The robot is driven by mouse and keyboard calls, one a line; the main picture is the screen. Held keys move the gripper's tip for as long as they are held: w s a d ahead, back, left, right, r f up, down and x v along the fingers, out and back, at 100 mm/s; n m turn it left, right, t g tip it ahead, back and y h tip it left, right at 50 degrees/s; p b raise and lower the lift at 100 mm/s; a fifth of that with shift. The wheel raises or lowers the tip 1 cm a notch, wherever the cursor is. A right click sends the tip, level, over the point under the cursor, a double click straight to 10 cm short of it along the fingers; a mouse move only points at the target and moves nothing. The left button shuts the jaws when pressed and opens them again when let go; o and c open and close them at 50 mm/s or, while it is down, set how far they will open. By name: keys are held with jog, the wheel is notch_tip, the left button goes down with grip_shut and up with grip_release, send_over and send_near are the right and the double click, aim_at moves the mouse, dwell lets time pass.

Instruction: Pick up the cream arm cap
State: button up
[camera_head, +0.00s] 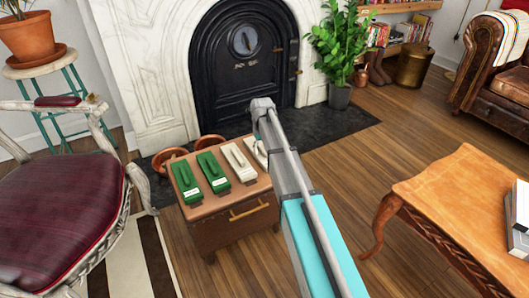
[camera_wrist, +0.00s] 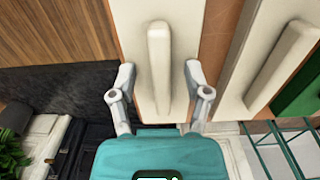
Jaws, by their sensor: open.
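Two cream caps, each a flat plate with a raised ridge, lie on the small wooden cabinet. One cream cap (camera_head: 238,161) is in plain sight in the head view. The other cream cap (camera_head: 257,151), at the right end of the row, is partly hidden by my arm there. In the wrist view, my gripper (camera_wrist: 160,94) is open and empty, its fingers either side of the ridge of one cream cap (camera_wrist: 159,50). I cannot tell their exact height above it. The other cream cap (camera_wrist: 283,65) is to the right in that view.
Two green caps (camera_head: 186,180) (camera_head: 213,171) lie left of the cream ones on the cabinet (camera_head: 232,234). A red-seated chair (camera_head: 65,212) stands at left, a wooden table (camera_head: 460,200) at right. The fireplace (camera_head: 244,65) is behind. Wooden floor between cabinet and table is free.

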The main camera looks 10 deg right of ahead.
grip_shut()
dwell(0.3)
jog(key=shift+r, duration=0.2)
notch_tip(320, 180, up, 2)
jog(key=p, duration=0.2)
jog(key=shift+r+p, duration=0.1)
jog(key=shift+p, duration=0.2)
jog(key=s+r+p, duration=1)
jog(key=s, duration=0.4)
jog(key=shift+a+r, duration=0.2)
jog(key=shift+a, duration=0.2)
